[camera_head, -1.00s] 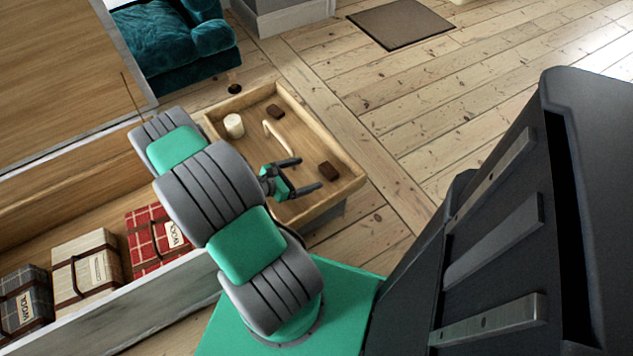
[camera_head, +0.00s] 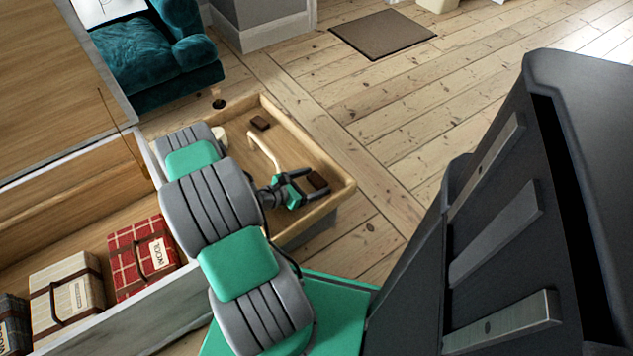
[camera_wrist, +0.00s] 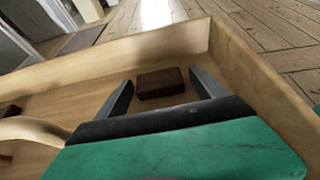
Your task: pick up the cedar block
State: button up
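A dark reddish-brown block (camera_head: 317,180) lies in the wooden tray-like drawer (camera_head: 343,196), near its right end. A second, similar brown block (camera_head: 260,123) lies toward the drawer's far side; I cannot tell by looks which is cedar. My gripper (camera_head: 312,188) is open around the nearer block in the head view. In the wrist view the block (camera_wrist: 160,83) sits between the two spread fingers (camera_wrist: 160,92), toward their tips, with visible gaps on both sides. Contact with the block does not show.
A pale curved handle-like piece (camera_head: 264,150) lies in the drawer beside my gripper. A cream cylinder (camera_head: 220,137) is partly hidden by my arm. The drawer walls stand close around the gripper. Wrapped wool bundles (camera_head: 143,257) sit in the long compartment at left.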

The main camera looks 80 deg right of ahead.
jog(key=c, duration=1.2)
